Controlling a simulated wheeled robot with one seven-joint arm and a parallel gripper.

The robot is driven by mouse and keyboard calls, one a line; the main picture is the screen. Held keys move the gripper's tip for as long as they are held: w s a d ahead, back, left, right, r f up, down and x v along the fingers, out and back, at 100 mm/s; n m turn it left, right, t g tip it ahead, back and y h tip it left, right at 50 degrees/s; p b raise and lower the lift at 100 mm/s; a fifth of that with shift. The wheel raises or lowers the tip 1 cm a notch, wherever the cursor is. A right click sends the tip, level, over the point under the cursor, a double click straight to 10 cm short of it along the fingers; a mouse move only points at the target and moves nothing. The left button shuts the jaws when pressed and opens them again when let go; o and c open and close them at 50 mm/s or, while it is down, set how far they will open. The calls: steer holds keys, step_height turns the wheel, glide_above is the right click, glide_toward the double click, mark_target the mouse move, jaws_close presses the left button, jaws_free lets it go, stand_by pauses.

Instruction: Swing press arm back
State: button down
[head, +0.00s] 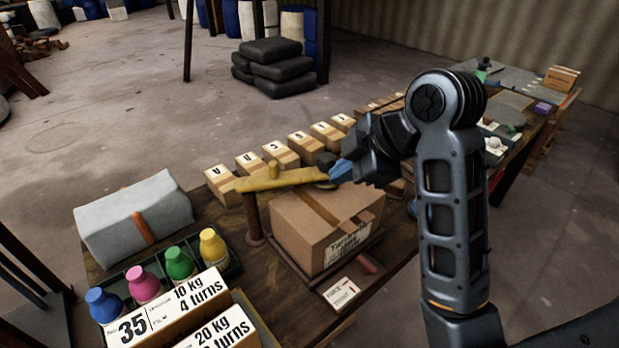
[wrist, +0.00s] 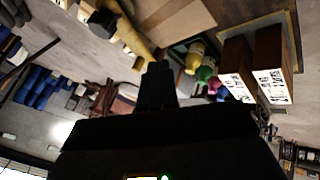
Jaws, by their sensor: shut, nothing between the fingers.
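The yellow press arm (head: 287,180) lies over the top of a cardboard box (head: 330,222), running from a brown post (head: 251,220) at the box's left toward my gripper. A dark knob (head: 326,160) shows near its right end. My gripper (head: 341,172) is shut and empty, with its blue fingertips at the right end of the press arm; I cannot tell whether they touch it. In the wrist view the press arm (wrist: 134,40) is just ahead of and left of my gripper (wrist: 157,72), with the box (wrist: 178,16) behind it.
Several small lettered boxes (head: 281,152) stand in a row behind the press. A tray with colored bottles (head: 180,263) and a grey wrapped block (head: 135,217) are to the left. Weight-labelled boxes (head: 165,307) stand in front. A small card (head: 341,293) lies at the press's front.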

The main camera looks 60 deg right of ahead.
mark_target(287, 172)
steer(key=x, duration=1)
steer(key=shift+a+f, duration=0.1)
steer(key=shift+f, duration=0.05)
steer(key=shift+w+d, duration=0.95)
steer(key=shift+w+d+p, duration=0.3)
steer(key=shift+w+d, duration=0.1)
steer(key=shift+w, duration=0.1)
steer(key=shift+w, duration=0.1)
